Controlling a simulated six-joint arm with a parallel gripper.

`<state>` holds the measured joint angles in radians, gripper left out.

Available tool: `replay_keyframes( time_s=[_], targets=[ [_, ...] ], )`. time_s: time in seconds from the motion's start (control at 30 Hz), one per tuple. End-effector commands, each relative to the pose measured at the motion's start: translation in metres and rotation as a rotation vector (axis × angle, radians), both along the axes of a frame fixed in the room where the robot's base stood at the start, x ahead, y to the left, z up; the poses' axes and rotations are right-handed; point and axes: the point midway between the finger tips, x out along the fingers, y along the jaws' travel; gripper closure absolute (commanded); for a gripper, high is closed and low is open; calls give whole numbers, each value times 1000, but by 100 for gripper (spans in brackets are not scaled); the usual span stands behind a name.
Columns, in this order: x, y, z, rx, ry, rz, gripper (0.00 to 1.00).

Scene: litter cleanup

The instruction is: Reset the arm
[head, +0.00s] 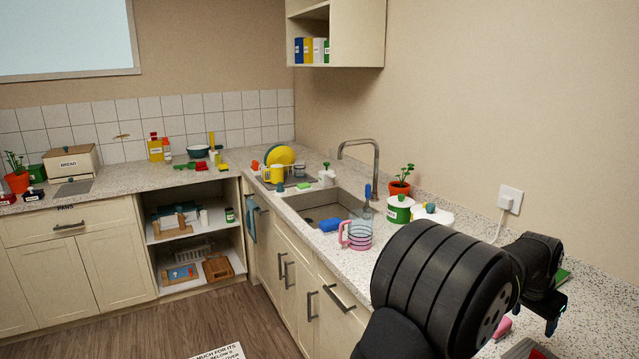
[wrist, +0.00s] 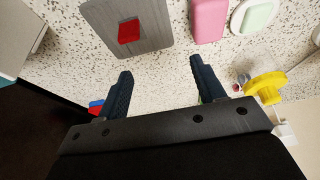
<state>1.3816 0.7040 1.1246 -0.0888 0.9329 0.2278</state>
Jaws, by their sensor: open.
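My gripper (wrist: 160,68) shows in the wrist view with its two dark fingers spread wide and nothing between them. It hangs over the pale speckled counter (wrist: 165,88). In the head view my black arm fills the lower right above the counter, and I cannot make out the fingers there.
In the wrist view, a grey board (wrist: 150,38) bears a red block (wrist: 129,31). A pink object (wrist: 209,18), a pale green piece (wrist: 258,12) and a yellow item (wrist: 265,87) lie to the right. In the head view, a pink-handled clear jug (head: 358,235) and a green-and-white pot (head: 399,210) stand near my arm.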

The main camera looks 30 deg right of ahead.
Motion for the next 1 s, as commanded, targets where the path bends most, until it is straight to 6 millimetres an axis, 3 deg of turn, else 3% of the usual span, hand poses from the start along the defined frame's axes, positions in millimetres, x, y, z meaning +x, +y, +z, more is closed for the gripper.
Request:
replay_keyframes(
  time_s=[0.2,0.57,1.0],
  targets=[
    [-38,10,23,-1,-1,-4,37],
    [36,17,41,-2,-1,73,37],
    [120,41,52,-1,-1,173,37]
  ],
)
